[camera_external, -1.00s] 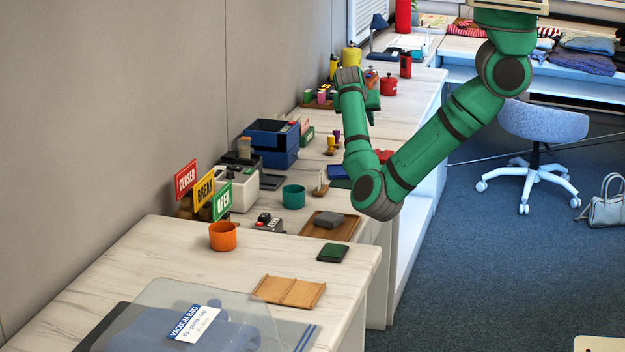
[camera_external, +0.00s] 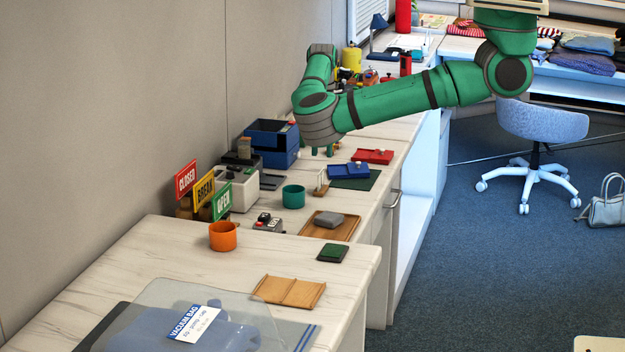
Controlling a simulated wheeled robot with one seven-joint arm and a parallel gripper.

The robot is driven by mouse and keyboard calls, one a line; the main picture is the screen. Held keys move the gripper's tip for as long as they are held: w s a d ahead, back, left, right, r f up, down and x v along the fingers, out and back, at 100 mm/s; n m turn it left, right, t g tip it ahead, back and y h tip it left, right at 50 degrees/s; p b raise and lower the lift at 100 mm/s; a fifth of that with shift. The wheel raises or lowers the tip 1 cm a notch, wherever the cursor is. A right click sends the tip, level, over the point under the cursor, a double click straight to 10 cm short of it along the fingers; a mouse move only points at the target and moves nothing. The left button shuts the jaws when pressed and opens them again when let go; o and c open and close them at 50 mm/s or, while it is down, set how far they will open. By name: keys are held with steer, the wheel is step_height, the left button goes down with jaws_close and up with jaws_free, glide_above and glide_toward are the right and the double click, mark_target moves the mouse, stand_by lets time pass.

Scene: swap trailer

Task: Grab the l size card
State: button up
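No card with a readable L size mark shows in the camera_external view. My arm reaches left across the far counter, and its elbow and forearm cover the small items near the wall. My gripper (camera_external: 322,152) is mostly hidden behind the elbow. Two green fingertips seem to show just below it, apart, over the counter beside the blue bins, with nothing visible between them. I cannot tell whether a card lies beneath them.
Blue bins (camera_external: 272,160) stand by the wall left of the gripper. A blue item (camera_external: 348,171) and a red item (camera_external: 373,156) lie to its right. A teal cup (camera_external: 293,196), a wooden tray (camera_external: 344,230) and the signs (camera_external: 204,189) are nearer. The near counter has bare room.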

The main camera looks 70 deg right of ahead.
mark_target(321, 173)
steer(key=shift+w+d+f, duration=0.1)
steer(key=shift+f, duration=2.05)
steer(key=shift+w+f, duration=0.1)
steer(key=shift+f, duration=2.05)
jaws_close()
